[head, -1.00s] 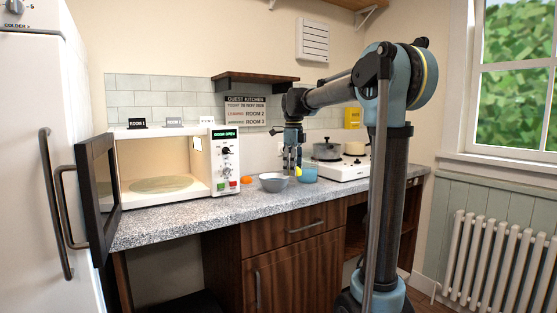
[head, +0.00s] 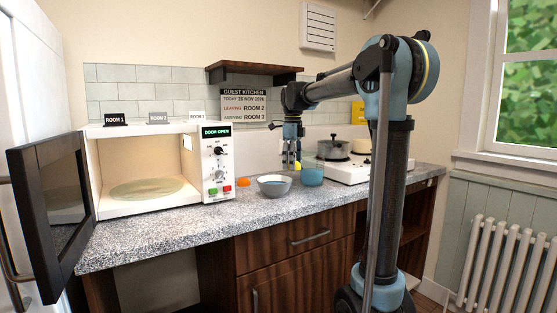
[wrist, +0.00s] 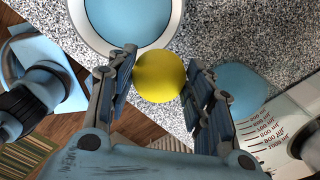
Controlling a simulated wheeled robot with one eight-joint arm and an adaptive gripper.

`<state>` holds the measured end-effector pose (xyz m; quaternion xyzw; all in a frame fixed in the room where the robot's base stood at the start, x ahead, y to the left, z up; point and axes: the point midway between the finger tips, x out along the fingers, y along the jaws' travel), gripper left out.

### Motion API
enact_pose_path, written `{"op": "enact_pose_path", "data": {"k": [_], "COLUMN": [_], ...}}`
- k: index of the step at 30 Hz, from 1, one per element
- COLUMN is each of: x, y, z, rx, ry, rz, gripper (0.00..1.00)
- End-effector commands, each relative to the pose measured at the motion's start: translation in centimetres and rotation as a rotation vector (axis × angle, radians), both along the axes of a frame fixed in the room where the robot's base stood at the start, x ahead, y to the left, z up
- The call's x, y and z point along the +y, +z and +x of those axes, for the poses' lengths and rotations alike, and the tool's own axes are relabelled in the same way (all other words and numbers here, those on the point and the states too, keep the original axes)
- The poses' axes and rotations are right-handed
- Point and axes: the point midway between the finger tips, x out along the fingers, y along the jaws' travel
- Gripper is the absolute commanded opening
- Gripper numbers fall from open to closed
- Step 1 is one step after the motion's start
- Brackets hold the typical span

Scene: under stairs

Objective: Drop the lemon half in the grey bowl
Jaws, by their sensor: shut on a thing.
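My gripper (head: 291,163) is above the counter, just behind and to the right of the grey bowl (head: 274,195). In the wrist view my gripper (wrist: 160,82) is shut on the yellow lemon half (wrist: 159,77), whose rounded side shows between the two fingers. The grey bowl (wrist: 178,22) is at the top of the wrist view, with a pale grey rim and a blue inside. The lemon half is beside the bowl's rim in that view, not over its middle. Its cut face is hidden.
A blue container (head: 312,177) stands right of the bowl. An orange thing (head: 244,182) lies behind it to the left. The open microwave (head: 212,196) is at the left, and a white hob (head: 350,173) with a pot (head: 333,150) at the right. Counter in front is clear.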

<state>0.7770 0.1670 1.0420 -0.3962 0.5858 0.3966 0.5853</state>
Motion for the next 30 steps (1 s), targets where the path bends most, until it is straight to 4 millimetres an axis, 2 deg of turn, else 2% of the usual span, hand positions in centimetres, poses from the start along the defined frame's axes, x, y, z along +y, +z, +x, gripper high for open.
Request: {"op": "enact_pose_path", "data": {"k": [5, 12, 17, 30], "x": [0.2, 4.1, 5.4, 5.4], "y": [0.2, 1.7, 1.9, -2.1], "z": [-0.2, -2.0, -2.6, -2.6], "rx": [0.000, 0.001, 0.001, 0.001], "ry": [0.014, 0.146, 0.190, 0.191], "rz": [0.000, 0.001, 0.001, 0.001], "gripper": [0.04, 0.04, 0.04, 0.04]}}
